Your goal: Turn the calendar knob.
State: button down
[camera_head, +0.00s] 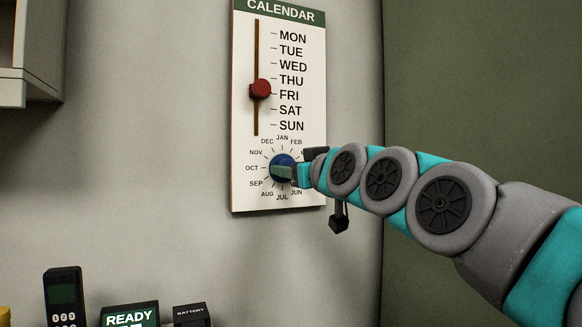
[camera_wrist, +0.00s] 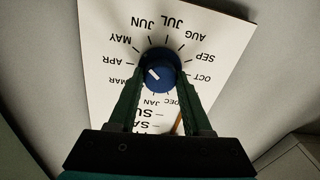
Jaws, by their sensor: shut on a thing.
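The blue calendar knob (camera_head: 281,160) sits low on the white calendar board (camera_head: 250,190), inside a ring of month names. My gripper (camera_head: 284,173) reaches it from the right and hides part of it. In the wrist view the knob (camera_wrist: 160,66) is between my two green fingers (camera_wrist: 160,76), which are shut on its sides. The left finger covers the FEB label there, so the exact month is unclear.
A red slider (camera_head: 260,88) sits on a vertical slot above the knob, between THU and FRI. A dark handset (camera_head: 64,295), a READY display (camera_head: 130,315) and a BATTERY box (camera_head: 191,314) stand below left. A shelf (camera_head: 30,50) is at upper left.

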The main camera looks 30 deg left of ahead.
jog(key=shift+a+f+m+t+h+p, duration=0.15)
jog(key=shift+m+p, duration=1)
jog(key=shift+m, duration=4.7)
jog(key=shift+d+m+t+h+p, duration=0.2)
jog(key=shift+m+p, duration=1)
jog(key=shift+m, duration=4.7)
jog(key=shift+a+f+m+g+h+p, duration=0.2)
jog(key=shift+m+p, duration=0.95)
jog(key=shift+m, duration=4.7)
jog(key=shift+r, duration=0.15)
jog(key=shift+c, duration=1.7)
grip_release()
jog(key=shift+s+r, duration=0.1)
jog(key=shift+s, duration=0.05)
